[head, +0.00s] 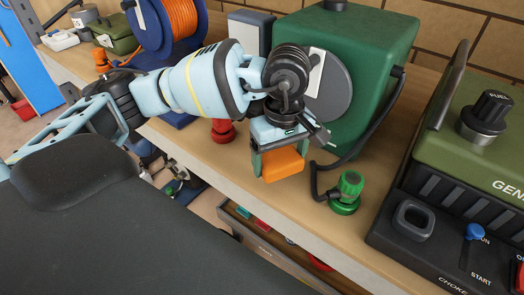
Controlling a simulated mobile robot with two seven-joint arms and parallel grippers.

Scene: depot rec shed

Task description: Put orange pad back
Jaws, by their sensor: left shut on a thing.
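My left gripper (284,146) comes in from the left and points down over the workbench, in front of a green machine (379,40). It is shut on the orange pad (282,165), a small block held between its fingers near the bench's front edge. I cannot tell whether the pad touches the bench top. The arm hides part of the machine's grey disc (335,85). My right gripper is not in view.
A green knob (347,188) with a black cable stands right of the pad, and a red knob (222,131) stands left. A generator (470,170) fills the right side. A blue cable reel (166,25) stands behind. An open drawer (265,228) lies below the bench edge.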

